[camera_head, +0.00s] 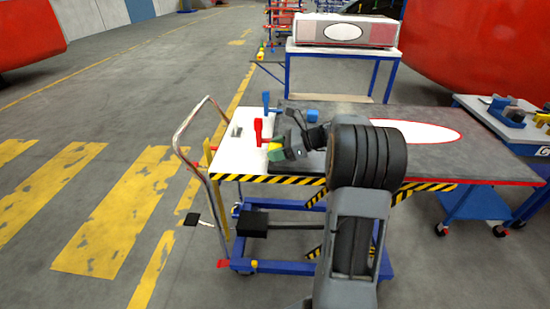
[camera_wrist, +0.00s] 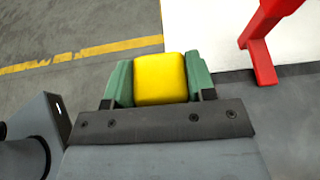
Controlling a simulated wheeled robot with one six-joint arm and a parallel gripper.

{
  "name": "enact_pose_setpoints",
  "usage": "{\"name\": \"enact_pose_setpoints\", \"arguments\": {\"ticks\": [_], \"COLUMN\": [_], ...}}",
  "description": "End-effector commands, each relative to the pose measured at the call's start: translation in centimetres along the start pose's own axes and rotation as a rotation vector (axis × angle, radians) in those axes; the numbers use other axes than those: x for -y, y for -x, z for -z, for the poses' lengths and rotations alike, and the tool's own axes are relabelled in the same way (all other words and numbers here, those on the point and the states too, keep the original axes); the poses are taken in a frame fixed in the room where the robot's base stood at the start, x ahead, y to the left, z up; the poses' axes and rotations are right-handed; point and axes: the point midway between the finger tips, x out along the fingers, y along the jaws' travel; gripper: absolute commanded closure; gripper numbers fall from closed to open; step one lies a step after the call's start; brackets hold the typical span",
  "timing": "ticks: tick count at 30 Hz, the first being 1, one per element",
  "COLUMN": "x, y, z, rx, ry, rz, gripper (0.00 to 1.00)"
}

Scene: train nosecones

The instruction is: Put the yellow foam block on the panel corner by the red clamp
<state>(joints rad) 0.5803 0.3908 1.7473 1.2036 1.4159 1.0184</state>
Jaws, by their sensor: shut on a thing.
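The yellow foam block (camera_wrist: 160,78) is between the green fingers of my gripper (camera_wrist: 159,82) in the wrist view. My gripper is shut on it. In the head view my gripper (camera_head: 276,149) and a sliver of the yellow block (camera_head: 275,146) show over the white part of the panel (camera_head: 240,155), left of my arm. The red clamp (camera_head: 258,131) stands on the panel just beyond and left of the gripper. It also shows at the upper right of the wrist view (camera_wrist: 262,45). I cannot tell whether the block touches the panel.
A blue clamp (camera_head: 266,101) stands at the panel's far left edge, with a blue thing (camera_head: 312,116) to its right. The panel lies on a wheeled cart with a metal handle (camera_head: 186,135) at its left end. Open floor lies to the left.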

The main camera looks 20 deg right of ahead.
Motion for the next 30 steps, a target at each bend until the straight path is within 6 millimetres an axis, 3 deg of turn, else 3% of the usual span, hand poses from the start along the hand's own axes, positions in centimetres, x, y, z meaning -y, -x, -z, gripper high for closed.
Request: {"name": "enact_pose_setpoints", "arguments": {"ticks": [8, 20, 21, 28, 30], "x": [0.3, 0.3, 0.3, 0.3, 0.3], "y": [-1.5, -1.6, -1.6, -1.6, -1.6], "z": [3.0, 3.5, 3.5, 3.4, 3.4], "rx": [0.000, 0.000, 0.000, 0.000, 0.000], "ry": [-0.002, 0.000, 0.000, 0.000, 0.000], "rz": [-0.001, -0.001, 0.000, 0.000, 0.000], "gripper": [0.72, 0.72, 0.48, 0.26, 0.24]}}
